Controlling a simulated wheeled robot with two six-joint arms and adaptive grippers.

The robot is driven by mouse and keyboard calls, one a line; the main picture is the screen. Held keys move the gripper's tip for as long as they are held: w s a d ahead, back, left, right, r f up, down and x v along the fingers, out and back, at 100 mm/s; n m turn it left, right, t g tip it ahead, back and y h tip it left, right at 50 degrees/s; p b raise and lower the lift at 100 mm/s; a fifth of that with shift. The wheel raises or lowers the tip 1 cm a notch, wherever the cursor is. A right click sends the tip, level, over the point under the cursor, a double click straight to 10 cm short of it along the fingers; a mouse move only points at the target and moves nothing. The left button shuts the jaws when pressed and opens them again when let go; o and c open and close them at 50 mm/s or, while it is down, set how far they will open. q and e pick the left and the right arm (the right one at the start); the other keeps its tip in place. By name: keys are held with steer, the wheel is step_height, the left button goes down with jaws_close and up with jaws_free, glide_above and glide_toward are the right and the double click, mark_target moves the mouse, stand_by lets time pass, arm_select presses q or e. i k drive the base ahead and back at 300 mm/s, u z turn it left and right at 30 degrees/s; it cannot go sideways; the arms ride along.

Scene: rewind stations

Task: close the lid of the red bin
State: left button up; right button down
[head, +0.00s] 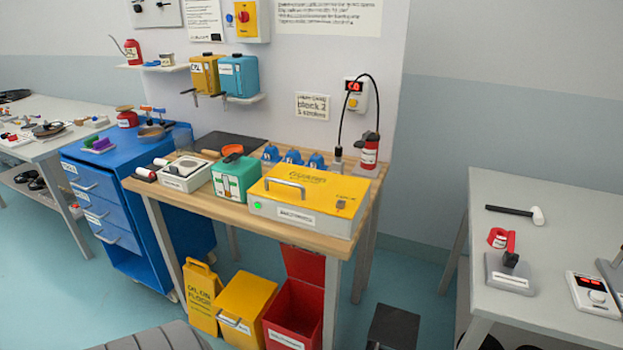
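The red bin (293,314) stands on the floor under the front edge of the wooden workbench. Its lid (303,264) is open and stands up at the back of the bin, with its upper part under the bench top. The inside of the bin looks dark red, and I cannot see anything in it. A white label is on its front. Neither of my grippers is in view.
A yellow bin (245,300) stands directly left of the red bin, with a yellow floor sign (201,297) beyond it. A dark box (393,327) is on the right. The workbench (160,190) overhangs the bins. Open floor (425,270) lies right.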

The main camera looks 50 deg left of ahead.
mark_target(301, 263)
steer(key=u, duration=0.55)
steer(key=i, duration=0.9)
steer(key=u, duration=0.85)
